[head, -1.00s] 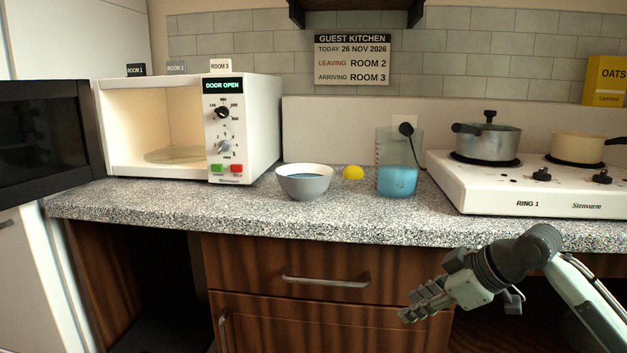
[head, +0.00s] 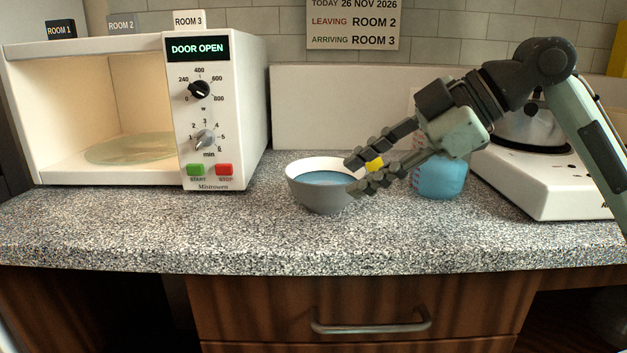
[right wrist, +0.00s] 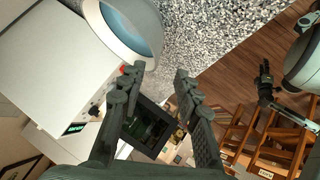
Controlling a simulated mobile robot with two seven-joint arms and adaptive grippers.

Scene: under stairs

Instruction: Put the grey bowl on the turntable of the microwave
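The grey bowl (head: 318,196) stands upright on the counter, right of the microwave (head: 228,130), with blue liquid inside. It also shows at the top of the right wrist view (right wrist: 142,55). The microwave is open and its display reads DOOR OPEN. Its glass turntable (head: 130,149) is empty. My right gripper (head: 354,176) is open, its fingertips at the bowl's right rim. In the right wrist view the fingers (right wrist: 160,71) are apart with nothing between them; whether one touches the bowl I cannot tell. A small dark shape (right wrist: 265,85) there seems to be my left gripper, its fingers unclear.
A jug of blue liquid (head: 440,182) and a yellow object (head: 375,163) stand behind my right gripper, partly hidden. A white hob (head: 545,190) with a pot is at the right. The speckled counter (head: 230,235) in front of the bowl is clear.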

